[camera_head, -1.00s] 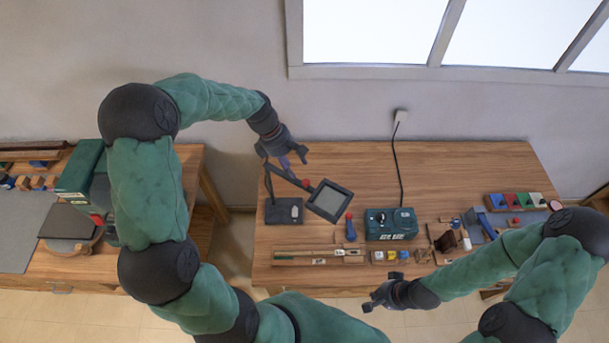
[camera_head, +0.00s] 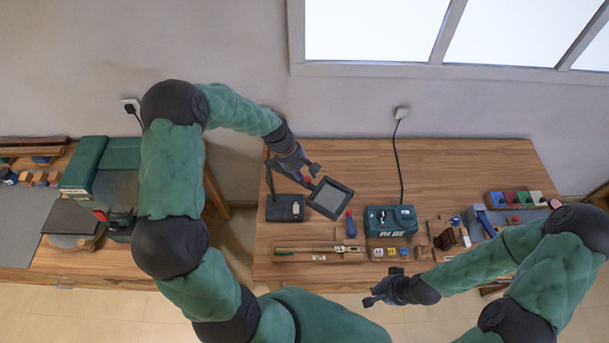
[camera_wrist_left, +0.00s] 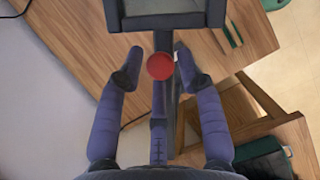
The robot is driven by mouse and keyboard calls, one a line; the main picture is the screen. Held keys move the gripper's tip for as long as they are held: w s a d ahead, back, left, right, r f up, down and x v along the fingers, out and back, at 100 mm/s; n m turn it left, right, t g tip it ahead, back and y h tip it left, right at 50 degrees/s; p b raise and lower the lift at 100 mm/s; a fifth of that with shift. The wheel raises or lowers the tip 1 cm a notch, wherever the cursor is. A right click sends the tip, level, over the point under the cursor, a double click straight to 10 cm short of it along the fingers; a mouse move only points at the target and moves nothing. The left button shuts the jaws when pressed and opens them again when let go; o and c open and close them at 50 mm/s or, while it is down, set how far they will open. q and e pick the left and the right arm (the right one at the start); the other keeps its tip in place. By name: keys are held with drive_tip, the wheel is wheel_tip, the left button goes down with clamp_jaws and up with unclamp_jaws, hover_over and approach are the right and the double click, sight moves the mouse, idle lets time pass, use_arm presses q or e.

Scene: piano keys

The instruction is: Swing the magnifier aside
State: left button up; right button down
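The magnifier (camera_head: 330,198) is a dark square frame with a grey pane on a jointed arm above the wooden table. Its dark base (camera_head: 285,208) stands at the table's left end. A red knob (camera_head: 308,181) sits where the frame joins the arm; the knob also shows in the left wrist view (camera_wrist_left: 160,66). My left gripper (camera_head: 311,172) is at the knob. In the wrist view its fingers (camera_wrist_left: 155,66) are apart, one on each side of the knob and arm, with gaps visible. My right gripper (camera_head: 370,294) hovers near the table's front edge, empty, its fingers seemingly apart.
A green box (camera_head: 391,222) with a dial stands right of the magnifier. A long wooden strip (camera_head: 320,250) lies along the front. Several small blocks and a coloured tray (camera_head: 516,199) are at the right. The back middle of the table is clear.

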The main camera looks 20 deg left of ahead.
use_arm(q)
clamp_jaws()
drive_tip(key=shift+s, duration=0.1)
drive_tip(key=s+a+m+g+b, duration=0.1)
drive_tip(key=s+a+m+g, duration=0.3)
drive_tip(key=s+a+m, duration=0.5)
drive_tip(key=shift+s+m+y+b, duration=0.3)
drive_tip(key=shift+s+m+y, duration=0.1)
drive_tip(key=shift+s+m, duration=0.8)
drive_tip(key=shift+s, duration=0.1)
